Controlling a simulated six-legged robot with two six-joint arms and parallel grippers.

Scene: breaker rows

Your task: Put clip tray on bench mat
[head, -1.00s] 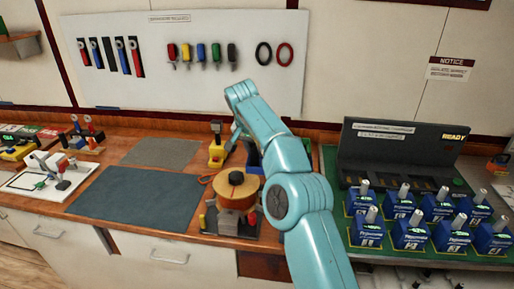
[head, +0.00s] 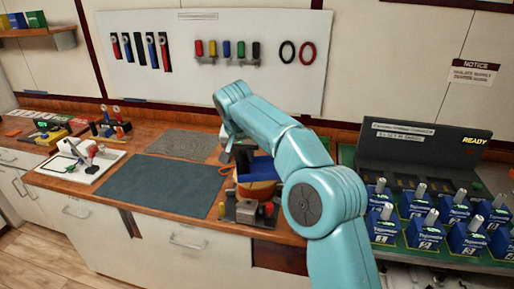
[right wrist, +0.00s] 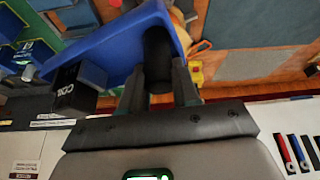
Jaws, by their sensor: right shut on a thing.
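A blue tray (right wrist: 110,42), which I take for the clip tray, fills the upper middle of the right wrist view. My right gripper (right wrist: 160,88) is shut on its wall. My right gripper is mostly hidden there behind the arm. The bench mat (head: 165,184), a large dark blue-grey sheet, lies flat and bare on the wooden bench, left of the tray. My left gripper is not in view.
The spool's stand with small parts (head: 248,212) is at the mat's right edge. A smaller grey mat (head: 183,144) lies behind. A white board with tools (head: 82,163) is at the left. Blue breakers (head: 425,235) fill the right. A black box (right wrist: 76,88) is close to the tray.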

